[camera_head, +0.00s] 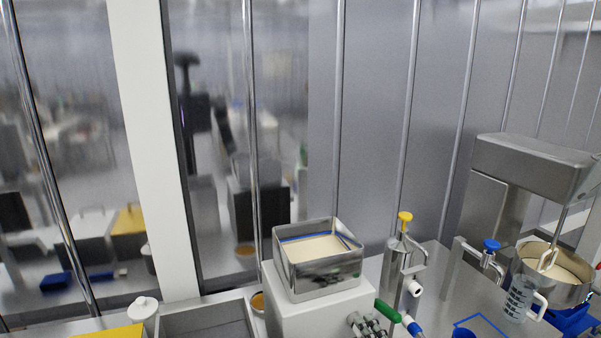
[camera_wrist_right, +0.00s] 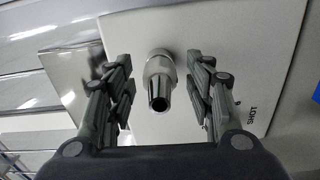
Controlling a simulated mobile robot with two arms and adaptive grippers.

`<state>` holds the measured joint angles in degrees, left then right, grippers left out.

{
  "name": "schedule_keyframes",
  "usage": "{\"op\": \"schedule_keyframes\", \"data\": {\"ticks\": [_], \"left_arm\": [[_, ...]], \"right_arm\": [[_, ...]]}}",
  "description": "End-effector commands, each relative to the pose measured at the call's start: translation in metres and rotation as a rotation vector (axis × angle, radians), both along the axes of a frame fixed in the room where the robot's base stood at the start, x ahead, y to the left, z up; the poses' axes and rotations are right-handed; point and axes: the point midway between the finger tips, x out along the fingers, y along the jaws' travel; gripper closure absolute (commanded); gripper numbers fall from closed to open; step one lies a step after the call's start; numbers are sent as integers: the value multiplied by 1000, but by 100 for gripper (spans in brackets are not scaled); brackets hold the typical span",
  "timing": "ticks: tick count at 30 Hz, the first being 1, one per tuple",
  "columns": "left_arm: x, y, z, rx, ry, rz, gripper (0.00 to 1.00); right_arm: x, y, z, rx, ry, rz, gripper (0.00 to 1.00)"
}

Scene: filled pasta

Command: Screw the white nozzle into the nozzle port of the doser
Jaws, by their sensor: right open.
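The doser (camera_head: 315,310) is a white box with a square steel hopper (camera_head: 318,268) of pale filling on top, at the lower middle of the head view. In the right wrist view, its white face (camera_wrist_right: 210,35) carries a metal port fitting (camera_wrist_right: 158,68). No white nozzle can be made out for certain. My left gripper is out of view.
Grey metallic parts (camera_head: 366,324) at the doser's lower right cannot be identified surely. Green (camera_head: 387,311) and blue-tipped (camera_head: 412,325) pieces lie beside them. Yellow-capped (camera_head: 405,217) and blue-capped (camera_head: 491,246) dispensers, a measuring jug (camera_head: 519,300) and a mixer (camera_head: 535,165) stand right. A grey tray (camera_head: 205,318) is left.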

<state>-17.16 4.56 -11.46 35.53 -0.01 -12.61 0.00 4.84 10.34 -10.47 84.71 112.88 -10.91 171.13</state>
Motion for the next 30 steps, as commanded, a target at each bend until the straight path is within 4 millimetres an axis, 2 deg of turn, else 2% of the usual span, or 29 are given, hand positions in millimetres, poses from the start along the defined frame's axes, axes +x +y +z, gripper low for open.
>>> {"op": "schedule_keyframes", "data": {"ticks": [15,23,30], "left_arm": [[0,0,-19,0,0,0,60],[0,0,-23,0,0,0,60],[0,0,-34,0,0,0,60]], "right_arm": [[0,0,-1,-802,-293,0,51],[0,0,-1,-988,-360,0,51],[0,0,-2,-1414,-515,0,51]]}}
